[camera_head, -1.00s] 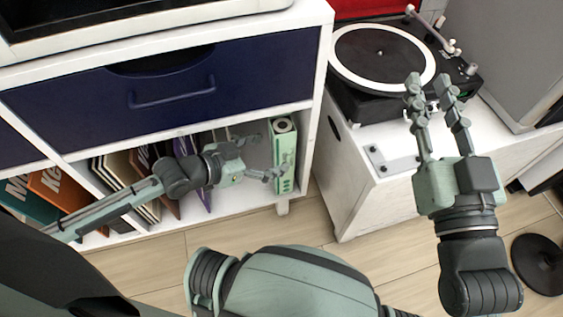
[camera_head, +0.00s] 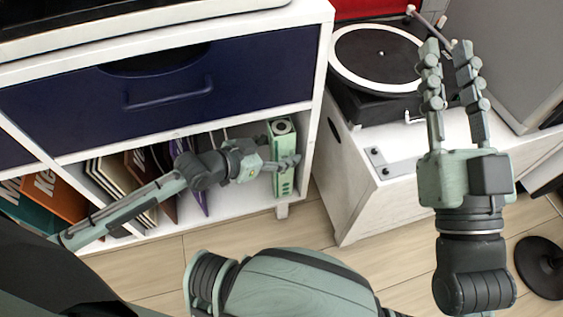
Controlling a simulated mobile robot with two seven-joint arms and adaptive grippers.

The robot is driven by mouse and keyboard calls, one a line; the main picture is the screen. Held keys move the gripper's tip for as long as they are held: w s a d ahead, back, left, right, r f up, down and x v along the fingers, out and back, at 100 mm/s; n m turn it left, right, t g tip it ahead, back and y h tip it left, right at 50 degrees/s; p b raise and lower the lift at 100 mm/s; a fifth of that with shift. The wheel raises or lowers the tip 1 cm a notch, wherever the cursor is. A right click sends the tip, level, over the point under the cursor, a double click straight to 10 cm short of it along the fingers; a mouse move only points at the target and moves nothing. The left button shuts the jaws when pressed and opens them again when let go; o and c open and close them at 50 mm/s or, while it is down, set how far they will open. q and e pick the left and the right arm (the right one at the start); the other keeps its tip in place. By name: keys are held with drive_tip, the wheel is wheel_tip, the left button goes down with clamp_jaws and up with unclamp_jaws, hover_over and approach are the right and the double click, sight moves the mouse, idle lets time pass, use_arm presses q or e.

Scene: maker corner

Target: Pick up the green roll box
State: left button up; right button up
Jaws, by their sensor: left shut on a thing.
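The green roll box (camera_head: 284,183) stands upright in the right end of the white shelf's lower compartment, with a dark round opening on its top. The fingers hide part of the box. The box's foot is at the shelf floor; I cannot tell any gap. My right gripper (camera_head: 450,50) is raised in front of the turntable, its two fingers apart and empty.
Several books or records (camera_head: 130,175) lean in the compartment left of my left gripper. A dark blue drawer (camera_head: 200,95) sits just above. A record player (camera_head: 375,60) stands on a white cabinet (camera_head: 350,195) to the right. A black round base (camera_head: 540,265) is on the wooden floor.

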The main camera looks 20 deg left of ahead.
use_arm(q)
clamp_jaws()
idle(0.3)
